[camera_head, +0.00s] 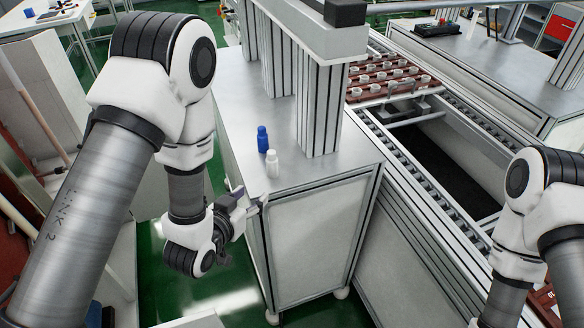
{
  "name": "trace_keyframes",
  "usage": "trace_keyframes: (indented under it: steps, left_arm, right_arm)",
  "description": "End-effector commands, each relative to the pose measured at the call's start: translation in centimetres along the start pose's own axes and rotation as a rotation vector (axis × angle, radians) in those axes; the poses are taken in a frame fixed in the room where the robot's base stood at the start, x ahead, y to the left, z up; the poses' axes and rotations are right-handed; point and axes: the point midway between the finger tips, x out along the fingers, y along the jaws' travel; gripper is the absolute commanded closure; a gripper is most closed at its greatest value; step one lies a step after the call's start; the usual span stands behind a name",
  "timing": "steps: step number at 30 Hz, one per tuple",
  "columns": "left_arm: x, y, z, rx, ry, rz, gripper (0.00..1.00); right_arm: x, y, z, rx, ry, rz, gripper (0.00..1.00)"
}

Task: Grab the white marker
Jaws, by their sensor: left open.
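The white marker (272,164), a small bottle-shaped piece with a narrower top, stands upright on the metal cabinet top near its front left edge. A blue piece (262,139) of similar shape stands upright just behind it and slightly left. My left gripper (254,197) is open and empty, at the left front edge of the cabinet, below and left of the white marker and apart from it. My right arm shows at the right edge, but its gripper is out of view.
A metal post (319,110) rises from the cabinet top (230,95) close to the right of the white marker. A conveyor (425,180) with a brown tray (385,78) of white cups lies to the right. The cabinet top is clear left of the blue piece.

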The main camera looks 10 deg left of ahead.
Motion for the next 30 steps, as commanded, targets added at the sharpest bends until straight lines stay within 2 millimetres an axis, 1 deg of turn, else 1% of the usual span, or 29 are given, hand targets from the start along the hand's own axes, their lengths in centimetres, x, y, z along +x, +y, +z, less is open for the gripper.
trace_keyframes:
  steps: [1, 4, 6, 9, 17, 20, 22, 25, 30]
  left_arm:
    - [0.1, 0.2, -1.8, 0.009, 0.049, 0.007, 0.48]
    - [0.0, 0.6, -4.8, 0.024, 0.133, 0.019, 0.48]
    - [-0.1, 0.8, -6.4, 0.031, 0.177, 0.026, 0.48]
    - [0.3, 1.0, -7.6, 0.036, 0.208, 0.031, 0.48]
    - [3.7, 1.3, -8.5, 0.037, 0.206, 0.031, 0.48]
    - [5.5, 1.6, -8.9, 0.036, 0.206, 0.032, 0.48]
    - [6.7, 1.6, -8.9, 0.035, 0.206, 0.031, 0.48]
    - [7.5, 1.6, -8.9, 0.035, 0.204, 0.03, 0.48]
    - [7.5, 1.6, -8.9, 0.035, 0.204, 0.03, 0.48]
  right_arm:
    - [0.1, 0.0, 0.0, -0.001, 0.0, 0.0, 0.58]
    - [0.2, 0.0, 0.0, -0.001, -0.001, 0.0, 0.58]
    - [0.2, 0.0, 0.0, -0.002, -0.001, 0.0, 0.58]
    - [0.1, 0.0, 0.0, -0.002, 0.0, 0.0, 0.58]
    - [-1.2, 0.0, 0.0, -0.001, 0.0, 0.0, 0.58]
    - [-1.9, 0.0, 0.0, -0.001, 0.0, 0.0, 0.58]
    - [-2.0, 0.0, 0.0, -0.001, 0.0, 0.0, 0.58]
    - [-2.0, 0.0, 0.0, -0.001, 0.0, 0.0, 0.58]
    - [-1.9, 0.0, 0.0, -0.001, -0.001, 0.0, 0.58]
